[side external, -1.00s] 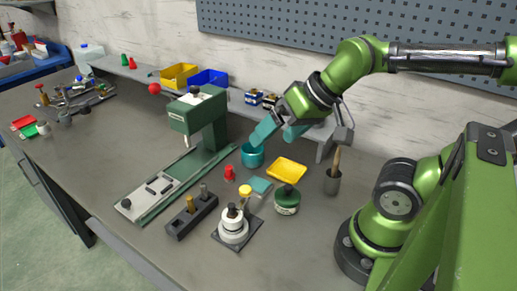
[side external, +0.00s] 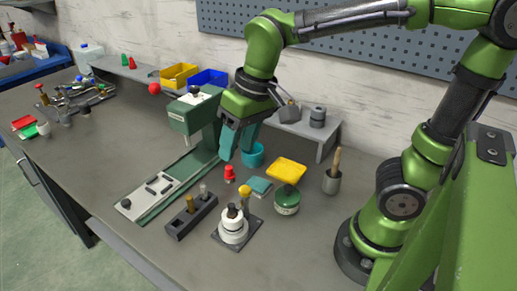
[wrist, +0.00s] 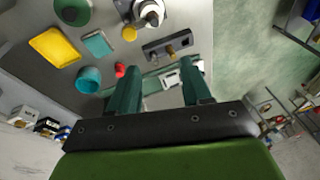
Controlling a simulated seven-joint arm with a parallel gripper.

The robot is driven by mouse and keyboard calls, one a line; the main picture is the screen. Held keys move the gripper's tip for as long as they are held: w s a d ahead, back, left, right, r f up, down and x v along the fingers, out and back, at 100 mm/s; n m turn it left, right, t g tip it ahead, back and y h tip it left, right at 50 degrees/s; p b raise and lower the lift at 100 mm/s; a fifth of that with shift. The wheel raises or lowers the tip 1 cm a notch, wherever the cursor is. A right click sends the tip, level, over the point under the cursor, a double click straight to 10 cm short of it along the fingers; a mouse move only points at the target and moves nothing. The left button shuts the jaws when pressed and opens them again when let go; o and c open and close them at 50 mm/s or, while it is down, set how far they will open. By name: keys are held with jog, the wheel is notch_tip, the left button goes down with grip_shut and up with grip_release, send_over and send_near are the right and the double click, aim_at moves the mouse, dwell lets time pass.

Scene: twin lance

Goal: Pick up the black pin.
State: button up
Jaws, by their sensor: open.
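A dark upright pin (side external: 232,211) stands in the top of a round white fixture on a dark square base; I cannot be sure it is the black pin. The fixture (wrist: 150,10) is at the top edge of the wrist view. A dark block (side external: 178,226) beside it holds a brass pin (side external: 190,203) and a grey pin (side external: 203,190). It also shows in the wrist view (wrist: 156,50). My gripper (side external: 235,151) is open and empty, its teal fingers pointing down, above the bench behind the block and fixture.
A green press (side external: 205,130) stands just left of my gripper. A teal cup (side external: 254,156), red piece (side external: 230,173), yellow tray (side external: 287,171), green jar (side external: 286,203) and yellow-topped piece (side external: 245,192) stand nearby. The bench front (side external: 120,245) is clear.

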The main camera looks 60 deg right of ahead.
aim_at(231, 205)
jog(key=f+g, duration=0.1)
jog(key=f, duration=0.4)
jog(key=w+a+f+h, duration=0.1)
jog(key=f, duration=0.4)
jog(key=a+f+g, duration=0.1)
jog(key=f, duration=0.4)
jog(key=shift+w+m+g+h, duration=0.2)
jog(key=shift+m+g+h, duration=0.1)
jog(key=shift+m, duration=0.1)
grip_shut()
